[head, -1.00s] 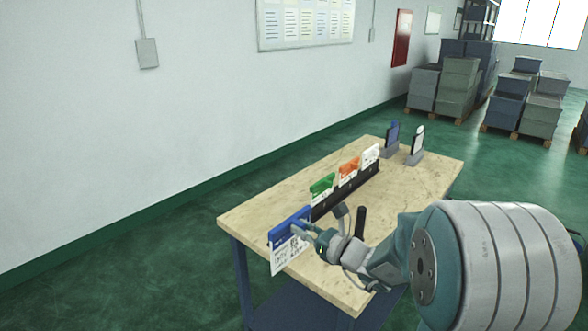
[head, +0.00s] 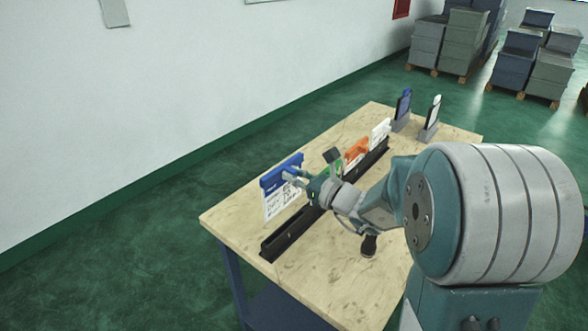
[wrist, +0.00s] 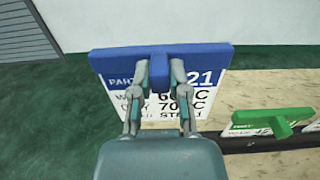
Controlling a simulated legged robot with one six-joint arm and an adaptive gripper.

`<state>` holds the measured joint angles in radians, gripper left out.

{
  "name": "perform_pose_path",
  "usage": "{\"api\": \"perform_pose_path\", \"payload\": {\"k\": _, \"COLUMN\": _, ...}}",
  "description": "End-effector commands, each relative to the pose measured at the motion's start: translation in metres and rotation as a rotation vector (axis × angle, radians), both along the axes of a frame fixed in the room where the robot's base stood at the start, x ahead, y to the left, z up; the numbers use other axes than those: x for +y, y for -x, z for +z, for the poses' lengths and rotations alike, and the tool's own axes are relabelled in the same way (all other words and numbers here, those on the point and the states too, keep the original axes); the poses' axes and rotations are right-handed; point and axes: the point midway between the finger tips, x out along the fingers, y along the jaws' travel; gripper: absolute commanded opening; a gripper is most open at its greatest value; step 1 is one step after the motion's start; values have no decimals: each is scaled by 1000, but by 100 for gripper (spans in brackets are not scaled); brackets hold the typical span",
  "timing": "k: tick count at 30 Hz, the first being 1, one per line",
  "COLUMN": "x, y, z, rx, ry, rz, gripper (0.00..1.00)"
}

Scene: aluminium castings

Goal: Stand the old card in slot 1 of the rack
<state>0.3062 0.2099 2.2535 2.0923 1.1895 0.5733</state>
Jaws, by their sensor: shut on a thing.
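My gripper (head: 306,182) is shut on the tab of a white card with a blue top (head: 282,184). In the wrist view the blue-topped card (wrist: 110,62) shows "PART", "21" and black text, and the fingers (wrist: 158,76) pinch its tab. The card is upright, at the wall side of the near end of the black rack (head: 290,235); I cannot tell its height above the table. I see no slot numbers. The rack's near stretch is empty. A green card (wrist: 275,121) stands in the rack, mostly hidden behind my gripper in the head view.
An orange card (head: 357,149) and a white card (head: 380,130) stand farther along the rack. Two small stands, one with a blue piece (head: 403,104) and one with a white piece (head: 433,112), are at the table's far end. The table's near left corner (head: 228,217) is bare.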

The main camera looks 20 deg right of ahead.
Motion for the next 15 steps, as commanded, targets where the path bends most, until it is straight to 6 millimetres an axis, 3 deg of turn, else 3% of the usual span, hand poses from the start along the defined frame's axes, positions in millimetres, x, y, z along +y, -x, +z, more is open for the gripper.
{"api": "perform_pose_path", "payload": {"k": 6, "x": -3, "y": 1, "z": -2, "rx": 2, "ry": -2, "rz": -2, "gripper": 0}}
{"api": "perform_pose_path", "payload": {"k": 15, "x": -3, "y": 0, "z": -26, "rx": 3, "ry": -3, "rz": -1, "gripper": 0}}
